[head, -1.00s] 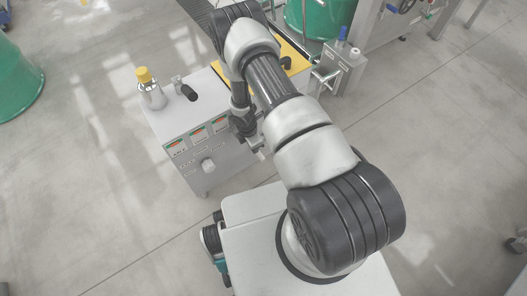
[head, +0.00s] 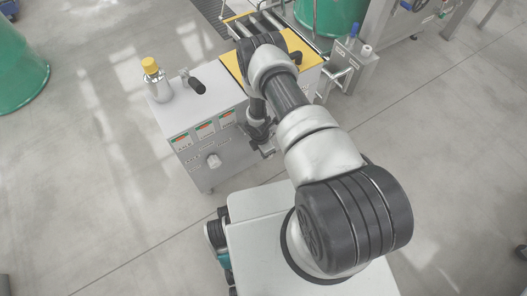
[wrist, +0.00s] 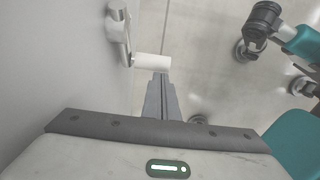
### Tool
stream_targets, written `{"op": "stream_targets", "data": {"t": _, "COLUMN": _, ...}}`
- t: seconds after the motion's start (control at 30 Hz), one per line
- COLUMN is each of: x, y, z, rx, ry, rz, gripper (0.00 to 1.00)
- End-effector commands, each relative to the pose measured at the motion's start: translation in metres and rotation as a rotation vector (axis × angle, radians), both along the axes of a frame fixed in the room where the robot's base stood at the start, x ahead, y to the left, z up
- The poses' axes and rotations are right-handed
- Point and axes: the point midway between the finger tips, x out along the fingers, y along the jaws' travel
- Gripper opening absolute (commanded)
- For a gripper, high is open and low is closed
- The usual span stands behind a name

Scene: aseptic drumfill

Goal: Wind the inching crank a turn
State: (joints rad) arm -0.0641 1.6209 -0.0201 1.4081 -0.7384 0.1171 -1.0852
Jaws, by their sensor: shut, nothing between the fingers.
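The crank is on the front face of the grey cabinet (head: 190,180); its white grip (head: 213,160) shows in the head view. In the wrist view the white grip (wrist: 152,61) sticks out sideways from a metal crank arm (wrist: 119,32) on the cabinet wall. My gripper (wrist: 160,77) is shut and empty. Its fingertips point at the white grip and lie just below it in the picture; I cannot tell whether they touch. In the head view my gripper (head: 267,150) is right of the white grip, in front of the cabinet, partly hidden by my arm.
A yellow-capped bottle (head: 154,80) and a black-handled lever (head: 193,82) stand on the cabinet top. A yellow-edged roller conveyor (head: 262,25) and a green drum (head: 330,15) are behind. Another green drum (head: 18,75) stands left. The floor left of the cabinet is clear.

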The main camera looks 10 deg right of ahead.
Motion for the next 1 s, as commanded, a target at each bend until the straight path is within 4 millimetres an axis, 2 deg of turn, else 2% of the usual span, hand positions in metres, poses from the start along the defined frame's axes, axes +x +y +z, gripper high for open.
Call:
{"op": "stream_targets", "data": {"t": 0.3, "x": 0.000, "y": 0.000, "z": -0.001, "rx": -0.001, "ry": 0.001, "rz": 0.000, "gripper": 0.00}}
{"op": "stream_targets", "data": {"t": 0.57, "x": 0.000, "y": -0.004, "z": -0.013, "rx": -0.076, "ry": -0.020, "rz": 0.006, "gripper": 0.00}}
{"op": "stream_targets", "data": {"t": 1.0, "x": 0.002, "y": -0.006, "z": -0.011, "rx": -0.091, "ry": -0.030, "rz": 0.000, "gripper": 0.00}}
